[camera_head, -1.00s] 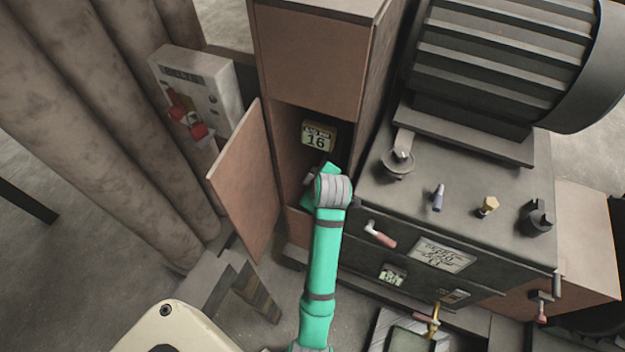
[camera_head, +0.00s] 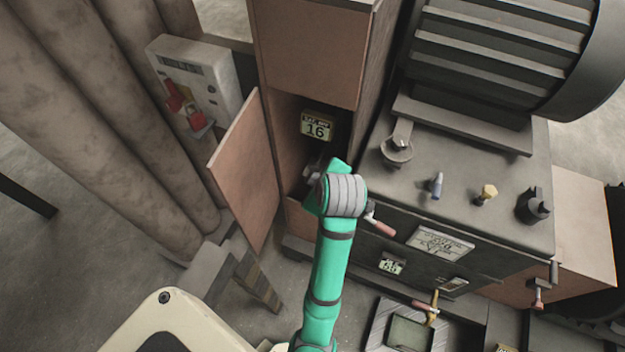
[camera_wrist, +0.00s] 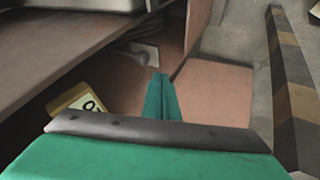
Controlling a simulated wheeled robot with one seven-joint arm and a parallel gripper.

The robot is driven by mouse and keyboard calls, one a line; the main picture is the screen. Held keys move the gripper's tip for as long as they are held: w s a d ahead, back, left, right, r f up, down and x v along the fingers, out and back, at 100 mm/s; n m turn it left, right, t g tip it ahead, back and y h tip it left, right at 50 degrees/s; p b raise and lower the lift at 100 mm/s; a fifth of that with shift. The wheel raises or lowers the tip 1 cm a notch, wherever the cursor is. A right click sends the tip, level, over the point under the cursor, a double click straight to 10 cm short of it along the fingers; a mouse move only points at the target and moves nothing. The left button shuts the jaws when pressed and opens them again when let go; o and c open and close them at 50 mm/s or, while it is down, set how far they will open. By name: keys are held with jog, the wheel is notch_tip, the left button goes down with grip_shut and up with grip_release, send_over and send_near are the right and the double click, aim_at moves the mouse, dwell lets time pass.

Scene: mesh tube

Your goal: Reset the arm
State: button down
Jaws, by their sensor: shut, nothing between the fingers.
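My green arm reaches up the middle of the head view, its grey wrist joint in front of an open cabinet (camera_head: 305,55). My gripper (camera_wrist: 160,82) shows in the wrist view as two green fingers pressed together with nothing between them. In the head view the fingers are hidden behind the wrist. The cabinet's reddish door (camera_head: 245,170) stands swung open to the left. Inside the cabinet is a yellow-framed plate marked 16 (camera_head: 317,126).
The dark machine bench (camera_head: 460,200) stands close on the right, with a red-handled lever (camera_head: 382,227) and several small parts on top. A grey box with red switches (camera_head: 185,105) is at the left. A striped post (camera_head: 258,282) stands below the door.

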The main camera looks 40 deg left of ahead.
jog(key=shift+s+a, duration=0.15)
jog(key=s+d+f+m+t+h, duration=0.1)
jog(key=s+d+f+m+t, duration=0.25)
jog(key=d+f+m, duration=0.35)
jog(key=s+d+f+m+t+h, duration=0.1)
jog(key=s+d+f+m+t, duration=0.3)
jog(key=d, duration=0.5)
jog(key=s+d+r+m+t+h, duration=0.1)
jog(key=s+d+r+m+h, duration=0.1)
jog(key=s, duration=0.6)
jog(key=s+d+r+m+t+h, duration=0.1)
jog(key=s+d+r+m+t, duration=0.1)
jog(key=s+d+r+m, duration=0.3)
jog(key=s+d+m, duration=0.1)
jog(key=s+d, duration=0.2)
jog(key=shift+s+r+h, duration=0.3)
jog(key=shift+h, duration=0.1)
dwell(1.1)
